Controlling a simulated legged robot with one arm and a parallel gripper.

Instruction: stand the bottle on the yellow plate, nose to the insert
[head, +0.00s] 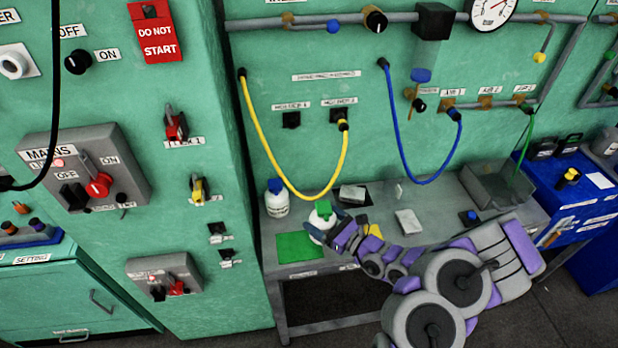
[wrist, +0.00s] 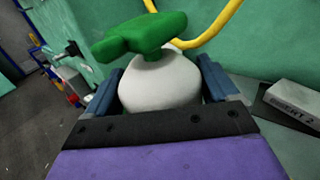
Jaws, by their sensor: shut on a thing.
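The bottle (head: 316,224) is white with a green spray head (head: 323,210). My gripper (head: 327,229) is shut on it, with a blue finger on either side of the white body in the wrist view (wrist: 158,82). The bottle looks about upright near the right edge of a green plate (head: 297,247); I cannot tell whether it touches the bench. Its green nose (wrist: 118,42) points left in the wrist view. The yellow plate (head: 374,231) shows only as a small patch behind my gripper. A pale labelled block, apparently an insert (wrist: 296,101), lies to the right; the head view shows it behind the bottle (head: 352,194).
A white bottle with a blue cap (head: 277,199) stands at the bench's left. Another pale block (head: 408,221) lies right of my gripper. A yellow hose (head: 284,174) hangs low behind the bottle. A grey tray (head: 493,187) is at the right.

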